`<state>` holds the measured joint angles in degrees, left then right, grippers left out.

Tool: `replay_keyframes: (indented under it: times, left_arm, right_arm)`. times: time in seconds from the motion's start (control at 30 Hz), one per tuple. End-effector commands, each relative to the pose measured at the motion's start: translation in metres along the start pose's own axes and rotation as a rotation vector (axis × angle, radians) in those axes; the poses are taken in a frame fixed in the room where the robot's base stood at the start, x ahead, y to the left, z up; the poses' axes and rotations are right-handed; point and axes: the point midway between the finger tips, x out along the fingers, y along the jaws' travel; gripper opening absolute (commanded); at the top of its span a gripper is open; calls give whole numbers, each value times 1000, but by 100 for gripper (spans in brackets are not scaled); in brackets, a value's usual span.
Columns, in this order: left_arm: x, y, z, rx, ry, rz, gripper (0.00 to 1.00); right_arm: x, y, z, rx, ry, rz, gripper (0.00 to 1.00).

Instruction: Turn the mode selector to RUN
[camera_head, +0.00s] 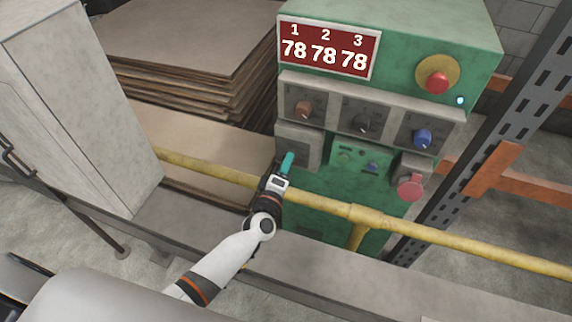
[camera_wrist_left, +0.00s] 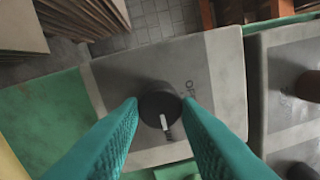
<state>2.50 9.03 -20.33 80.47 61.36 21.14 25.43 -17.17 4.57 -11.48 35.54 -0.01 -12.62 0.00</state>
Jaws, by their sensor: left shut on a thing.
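The mode selector is a round black knob (camera_wrist_left: 152,104) with a white pointer mark, on a grey plate (camera_wrist_left: 215,75) in the left wrist view. The pointer faces the lower edge of that picture. Lettering that looks like OFF stands to the knob's upper right; a second label near the pointer is too small to read. My left gripper (camera_head: 289,157) is at the grey selector plate (camera_head: 309,150) on the green cabinet (camera_head: 330,190); its teal fingers (camera_wrist_left: 160,104) are shut on the knob from both sides. In the head view the gripper hides the knob. My right gripper is out of view.
A yellow rail (camera_head: 315,203) crosses in front of the cabinet, close to my left wrist. Above are three dials, including a blue one (camera_head: 422,138), and a red button (camera_head: 438,82). A red knob (camera_head: 410,187) sits at right. Stacked sheets (camera_head: 185,45) lie at left.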

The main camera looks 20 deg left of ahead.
Motion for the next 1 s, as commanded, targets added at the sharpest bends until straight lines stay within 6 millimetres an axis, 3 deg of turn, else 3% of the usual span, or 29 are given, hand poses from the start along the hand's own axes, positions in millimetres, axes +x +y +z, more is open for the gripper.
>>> replay_keyframes:
  times: [0.1,0.13,0.27,0.63,1.0]
  left_arm:
    - [-1,2,-1,3,2,3,8]
    - [-1,2,-1,3,2,3,34]
    - [-1,1,-1,2,2,3,52]
    - [-8,2,0,0,1,3,52]
    - [-81,3,-1,-1,1,4,52]
  right_arm:
    - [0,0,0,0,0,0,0]
    - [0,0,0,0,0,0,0]
    - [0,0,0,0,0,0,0]
    - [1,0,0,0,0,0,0]
    - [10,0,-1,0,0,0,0]
